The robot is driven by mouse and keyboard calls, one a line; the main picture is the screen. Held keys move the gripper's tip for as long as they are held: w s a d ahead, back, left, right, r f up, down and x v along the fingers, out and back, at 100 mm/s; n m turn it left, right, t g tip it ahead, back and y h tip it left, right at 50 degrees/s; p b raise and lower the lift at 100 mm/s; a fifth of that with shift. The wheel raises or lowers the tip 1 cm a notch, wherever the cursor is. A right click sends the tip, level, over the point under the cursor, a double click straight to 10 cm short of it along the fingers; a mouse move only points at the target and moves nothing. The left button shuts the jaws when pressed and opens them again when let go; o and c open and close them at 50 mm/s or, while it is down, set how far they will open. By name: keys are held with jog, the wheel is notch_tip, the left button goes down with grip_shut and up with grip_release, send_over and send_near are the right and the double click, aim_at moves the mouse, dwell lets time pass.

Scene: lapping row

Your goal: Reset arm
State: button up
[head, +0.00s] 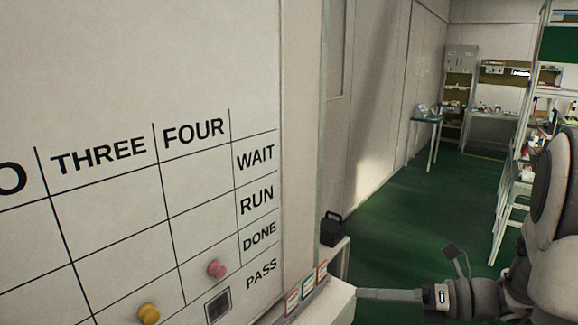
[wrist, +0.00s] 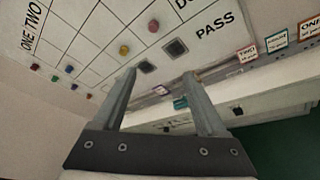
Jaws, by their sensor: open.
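My gripper (wrist: 163,76) shows in the wrist view with its two grey fingers spread wide apart and nothing between them. Its fingertips point toward the lower edge of a white wall board (wrist: 90,45). In the head view my arm comes in from the lower right, reaching left toward the ledge below the board (head: 110,90); the fingers cannot be made out there. The board has a grid marked THREE, FOUR, WAIT, RUN, DONE and PASS. A pink magnet (head: 217,269) and a yellow magnet (head: 149,314) sit on it.
A dark square (head: 217,306) is on the board near PASS. Several coloured cards (head: 307,287) stand along the ledge. A black object (head: 332,228) stands at the ledge's far end. Green floor (head: 400,215) is open beyond, with a table (head: 427,119) and white shelving (head: 508,205) farther off.

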jog(key=s+a+r+n+g+h, duration=0.1)
jog(key=s+a+n+g+h, duration=0.5)
jog(key=s+n, duration=0.75)
jog(key=s+d+r+n+t+h, duration=0.1)
jog(key=d+r+n+t+h, duration=0.1)
jog(key=n, duration=0.7)
jog(key=d+r+n+t+h, duration=0.2)
jog(key=n+t+h, duration=0.2)
jog(key=n, duration=0.5)
jog(key=shift+s+d+r+h, duration=0.25)
jog(key=shift+s+d+h, duration=0.15)
jog(key=shift+h, duration=0.8)
